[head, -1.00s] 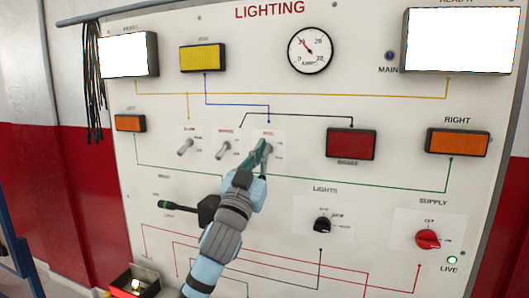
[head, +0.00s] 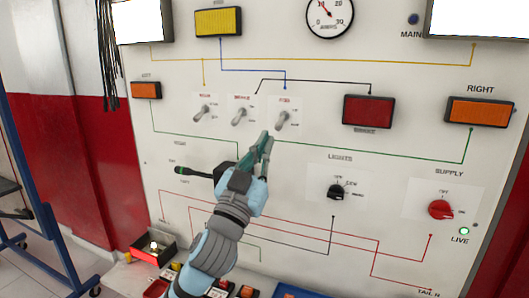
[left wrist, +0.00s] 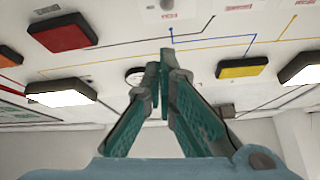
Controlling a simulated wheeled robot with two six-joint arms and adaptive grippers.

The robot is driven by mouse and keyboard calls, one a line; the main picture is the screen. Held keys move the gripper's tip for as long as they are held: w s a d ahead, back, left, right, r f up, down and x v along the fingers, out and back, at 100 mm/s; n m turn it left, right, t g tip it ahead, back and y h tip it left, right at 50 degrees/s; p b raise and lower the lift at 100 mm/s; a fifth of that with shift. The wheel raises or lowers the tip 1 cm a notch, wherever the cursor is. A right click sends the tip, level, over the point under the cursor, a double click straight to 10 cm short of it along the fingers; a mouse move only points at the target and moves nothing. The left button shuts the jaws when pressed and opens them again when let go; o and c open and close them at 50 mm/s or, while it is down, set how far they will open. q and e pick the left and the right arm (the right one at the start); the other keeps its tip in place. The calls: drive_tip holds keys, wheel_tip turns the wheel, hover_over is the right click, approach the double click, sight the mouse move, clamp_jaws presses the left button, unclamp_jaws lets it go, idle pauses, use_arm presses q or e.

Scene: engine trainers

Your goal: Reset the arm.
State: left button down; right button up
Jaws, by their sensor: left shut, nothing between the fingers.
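My left gripper (head: 264,150) is shut and empty in front of the lighting board, just below the rightmost toggle switch (head: 282,120). Its green fingers are together and point up, apart from the toggle. In the left wrist view the shut fingers (left wrist: 165,65) fill the middle, with the board above them. My left arm (head: 215,240) comes up from the bottom and hides part of the board's lower middle. My right gripper does not show.
Two more toggles (head: 203,114) stand in the same row. A stalk lever (head: 190,171), a black LIGHTS knob (head: 336,192) and a red SUPPLY knob (head: 440,209) are around the arm. A lit green LIVE lamp (head: 463,231) and a box with a bulb (head: 153,247) sit low.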

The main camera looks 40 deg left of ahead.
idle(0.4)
use_arm(q)
drive_tip(key=s+d+f+g, duration=0.15)
drive_tip(key=f+g, duration=0.35)
drive_tip(key=f, duration=0.9)
drive_tip(key=s+f+g, duration=0.2)
drive_tip(key=f+g, duration=0.3)
drive_tip(key=f, duration=0.9)
drive_tip(key=s+d+f+g+h, duration=0.1)
drive_tip(key=s+d+f+g, duration=0.25)
drive_tip(key=s+f, duration=0.45)
drive_tip(key=s+d+f+m+g+h, duration=0.1)
drive_tip(key=s+d+f+g, duration=0.1)
drive_tip(key=s+f+g, duration=0.4)
drive_tip(key=s+d+f+g+h, duration=0.1)
drive_tip(key=s+d+f, duration=0.1)
drive_tip(key=s+f, duration=0.8)
wheel_tip(320, 180, down, 18)
drive_tip(key=s+a+g, duration=0.1)
drive_tip(key=s+a, duration=0.1)
drive_tip(key=s+f+g, duration=0.1)
drive_tip(key=s+f, duration=1.1)
drive_tip(key=s, duration=0.1)
drive_tip(key=shift+s+a+f+n, duration=0.15)
drive_tip(key=shift+s+a+n, duration=0.1)
drive_tip(key=shift+s+n, duration=0.05)
